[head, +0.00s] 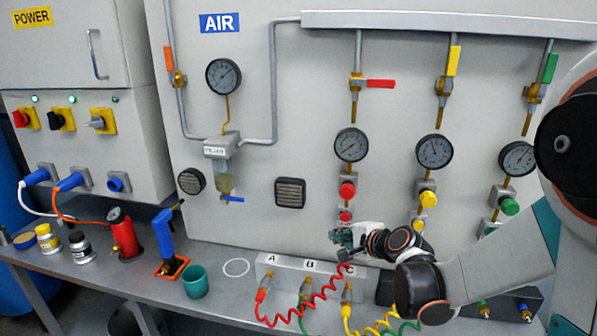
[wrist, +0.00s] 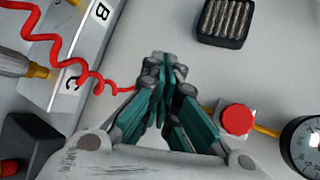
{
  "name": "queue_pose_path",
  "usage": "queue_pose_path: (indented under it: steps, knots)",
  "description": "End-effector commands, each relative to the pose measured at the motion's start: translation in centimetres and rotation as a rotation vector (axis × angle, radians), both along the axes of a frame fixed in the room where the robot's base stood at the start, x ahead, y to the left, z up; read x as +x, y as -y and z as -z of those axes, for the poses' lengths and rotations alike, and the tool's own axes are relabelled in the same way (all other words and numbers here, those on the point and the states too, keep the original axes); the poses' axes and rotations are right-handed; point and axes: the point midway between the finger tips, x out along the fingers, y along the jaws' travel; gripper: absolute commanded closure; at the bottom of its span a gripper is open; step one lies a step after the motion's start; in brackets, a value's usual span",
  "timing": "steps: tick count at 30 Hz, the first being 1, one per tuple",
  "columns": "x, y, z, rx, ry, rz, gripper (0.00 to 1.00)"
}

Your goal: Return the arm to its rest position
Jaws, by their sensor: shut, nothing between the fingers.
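My gripper (wrist: 163,80) has teal and dark grey fingers that are closed together with nothing between them. In the head view my gripper (head: 340,240) is in front of the lower panel, just above the grey block marked A, B, C (head: 265,262). My arm (head: 490,270) reaches in from the right and hides part of the panel and bench. In the wrist view a red coiled hose (wrist: 50,45) runs from the block towards the fingers and passes behind them. I cannot tell whether it touches them. A red knob (wrist: 237,119) is right of the fingers.
Gauges (head: 351,145), valve handles and knobs line the panel. On the bench (head: 215,318) stand a teal cup (head: 195,282), a blue-handled tool (head: 164,235), a red cylinder (head: 123,232) and small jars. Coiled red (head: 300,312), green and yellow hoses hang at the front edge.

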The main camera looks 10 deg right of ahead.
Motion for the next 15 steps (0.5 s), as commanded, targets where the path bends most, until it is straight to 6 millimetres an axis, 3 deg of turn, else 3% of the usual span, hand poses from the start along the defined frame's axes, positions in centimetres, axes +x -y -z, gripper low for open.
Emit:
queue_pose_path:
  steps: [6, 15]
  knots:
    - [-5.1, -1.2, -3.1, -0.27, -0.003, -0.142, 1.0]
    - [-13.1, -1.6, -5.6, -0.64, -0.012, -0.357, 1.0]
